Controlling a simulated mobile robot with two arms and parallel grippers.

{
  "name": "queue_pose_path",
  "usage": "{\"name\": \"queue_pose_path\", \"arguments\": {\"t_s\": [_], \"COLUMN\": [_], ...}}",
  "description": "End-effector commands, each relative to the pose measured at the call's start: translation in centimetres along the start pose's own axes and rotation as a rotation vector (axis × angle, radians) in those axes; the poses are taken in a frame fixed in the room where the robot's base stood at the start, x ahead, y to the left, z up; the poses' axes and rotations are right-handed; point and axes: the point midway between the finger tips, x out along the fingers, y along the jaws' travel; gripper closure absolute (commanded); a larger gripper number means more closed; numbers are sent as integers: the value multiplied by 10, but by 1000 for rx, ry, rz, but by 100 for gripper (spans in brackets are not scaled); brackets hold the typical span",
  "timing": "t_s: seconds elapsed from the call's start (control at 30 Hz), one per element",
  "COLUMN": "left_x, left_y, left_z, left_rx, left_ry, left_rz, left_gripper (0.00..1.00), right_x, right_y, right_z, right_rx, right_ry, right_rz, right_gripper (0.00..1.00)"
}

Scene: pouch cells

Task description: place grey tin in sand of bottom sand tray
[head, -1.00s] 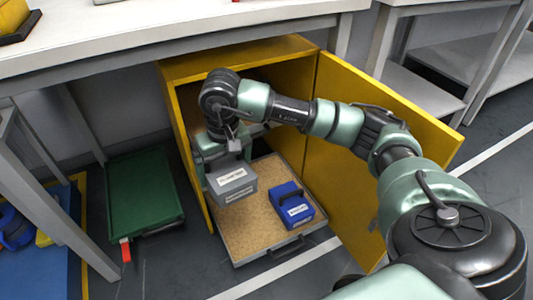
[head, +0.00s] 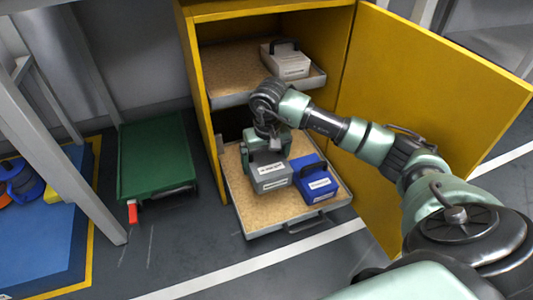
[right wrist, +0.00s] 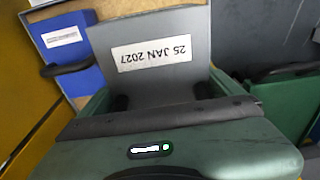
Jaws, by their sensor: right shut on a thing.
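The grey tin (head: 271,180) hangs from my right gripper (head: 266,152), which is shut on it, over the sand of the bottom sand tray (head: 238,203). I cannot tell whether its underside touches the sand. In the right wrist view the grey tin (right wrist: 155,65) shows a white label reading "25 JAN 2027", upside down. A blue tin (head: 318,186) with a dark handle stands in the same tray, close to the right of the grey tin. My left gripper is not in view.
The yellow cabinet (head: 207,110) has its door (head: 425,90) open at the right. An upper sand tray (head: 228,92) holds a light grey tin (head: 290,62). A green cart (head: 155,160) stands at the left. Bare sand shows at the bottom tray's front left.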

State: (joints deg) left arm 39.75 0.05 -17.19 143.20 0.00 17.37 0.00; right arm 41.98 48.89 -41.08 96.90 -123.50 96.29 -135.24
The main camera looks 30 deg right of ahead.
Motion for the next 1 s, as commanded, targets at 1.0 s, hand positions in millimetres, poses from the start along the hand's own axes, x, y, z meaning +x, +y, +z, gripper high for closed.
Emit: {"name": "queue_pose_path", "arguments": {"t_s": [1.0], "left_x": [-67], "left_y": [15], "left_z": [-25], "left_rx": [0], "left_ry": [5], "left_rz": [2], "left_gripper": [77], "right_x": [114], "right_y": [0], "right_z": [12], "right_rx": [1], "right_ry": [8], "right_rz": [-2], "right_gripper": [78]}}
